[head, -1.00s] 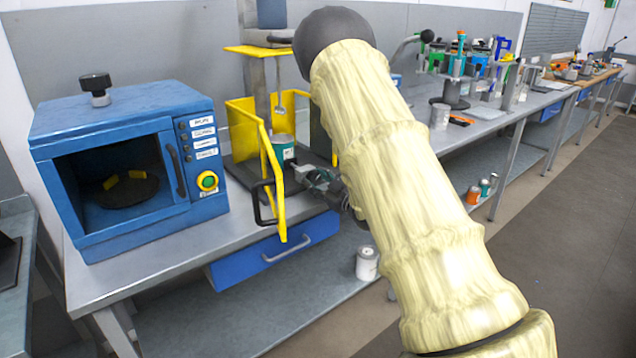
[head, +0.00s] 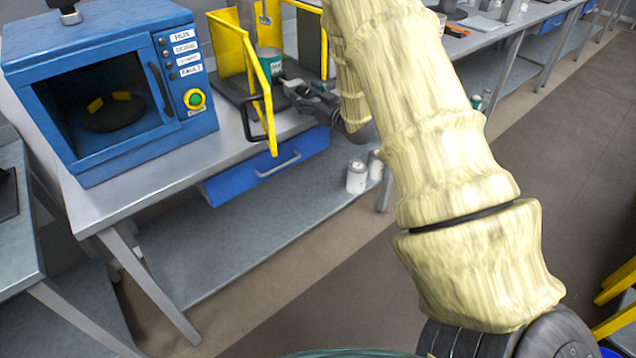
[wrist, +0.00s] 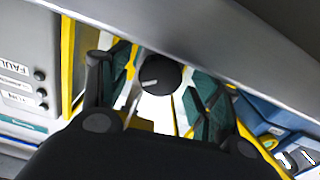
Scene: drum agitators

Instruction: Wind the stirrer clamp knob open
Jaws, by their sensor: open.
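A round black knob (wrist: 160,75) with a light mark on its face shows in the wrist view. It sits between the two fingers of my open gripper (wrist: 158,84); I cannot tell whether either finger touches it. In the head view my gripper (head: 297,90) reaches in at the front of the stirrer station, beside the open yellow guard (head: 262,108). I cannot make out the knob in the head view.
A blue cabinet (head: 110,45) with an open front and labelled buttons stands left of the guard. A blue drawer (head: 262,168) is under the bench. Tins (head: 357,177) stand on the lower shelf. A grey bar (wrist: 215,40) crosses the wrist view close above the fingers.

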